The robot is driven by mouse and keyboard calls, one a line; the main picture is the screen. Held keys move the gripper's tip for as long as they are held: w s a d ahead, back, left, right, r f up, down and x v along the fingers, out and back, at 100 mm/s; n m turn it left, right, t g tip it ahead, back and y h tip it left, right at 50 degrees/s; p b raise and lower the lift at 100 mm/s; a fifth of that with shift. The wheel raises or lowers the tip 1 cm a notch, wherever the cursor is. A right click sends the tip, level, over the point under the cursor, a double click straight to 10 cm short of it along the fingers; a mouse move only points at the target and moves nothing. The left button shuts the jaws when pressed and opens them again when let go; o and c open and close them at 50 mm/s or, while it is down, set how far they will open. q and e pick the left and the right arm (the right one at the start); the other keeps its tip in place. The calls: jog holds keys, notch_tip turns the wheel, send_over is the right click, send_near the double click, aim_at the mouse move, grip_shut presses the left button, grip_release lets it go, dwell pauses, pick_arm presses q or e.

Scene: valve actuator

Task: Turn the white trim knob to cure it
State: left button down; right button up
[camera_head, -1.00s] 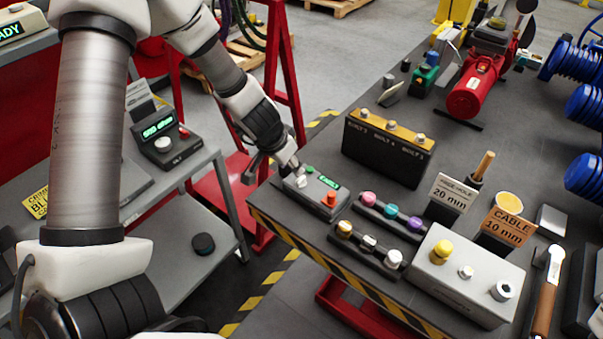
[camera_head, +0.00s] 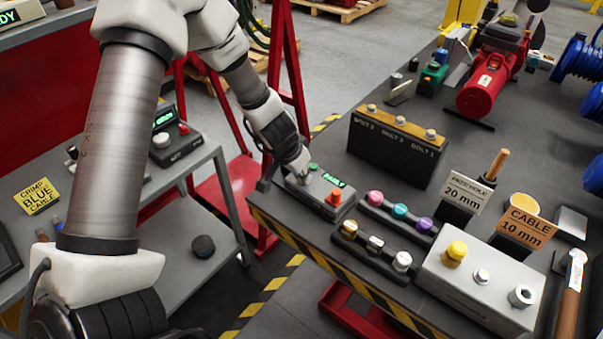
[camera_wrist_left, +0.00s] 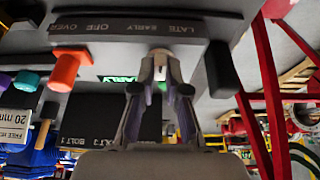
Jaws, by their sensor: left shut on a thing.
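The small grey control box (camera_head: 316,194) sits near the left corner of the dark workbench. It has a lit green display (camera_head: 333,180), an orange-red knob (camera_head: 335,197) and a small green button (camera_head: 314,167). My left gripper (camera_head: 302,178) reaches down onto the box's left part and mostly hides the white trim knob in the head view. In the left wrist view the white trim knob (camera_wrist_left: 160,56) is between the fingertips of my left gripper (camera_wrist_left: 160,72), which are shut on it. My right gripper is out of view.
A rack of coloured knobs (camera_head: 398,212), a second knob rack (camera_head: 373,243) and a light grey box (camera_head: 466,290) stand to the right. A dark bolt block (camera_head: 392,150) stands behind. A grey cart (camera_head: 215,215) stands left of the bench.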

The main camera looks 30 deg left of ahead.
pick_arm(q)
jog(key=shift+n, duration=0.4)
jog(key=shift+d+n+y, duration=0.1)
jog(key=shift+n+y, duration=0.3)
jog(key=shift+n, duration=0.2)
jog(key=shift+r+n+y+p, duration=0.1)
jog(key=shift+n+y+p, duration=0.2)
jog(key=shift+n+p, duration=0.4)
jog(key=n+p, duration=0.2)
jog(key=n+y+p, duration=0.1)
jog(key=n+p, duration=0.1)
jog(key=shift+d+r+g, duration=0.15)
jog(key=shift+d+g, duration=0.05)
jog(key=shift+g, duration=0.1)
jog(key=shift+w+f+n+y+p, duration=0.15)
jog(key=shift+n+y+p, duration=0.1)
jog(key=shift+n+p, duration=0.35)
jog(key=shift+s+f+n+y+p, duration=0.1)
jog(key=shift+n+y+p, duration=0.2)
jog(key=shift+p, duration=0.5)
jog(key=c, duration=1.2)
grip_release()
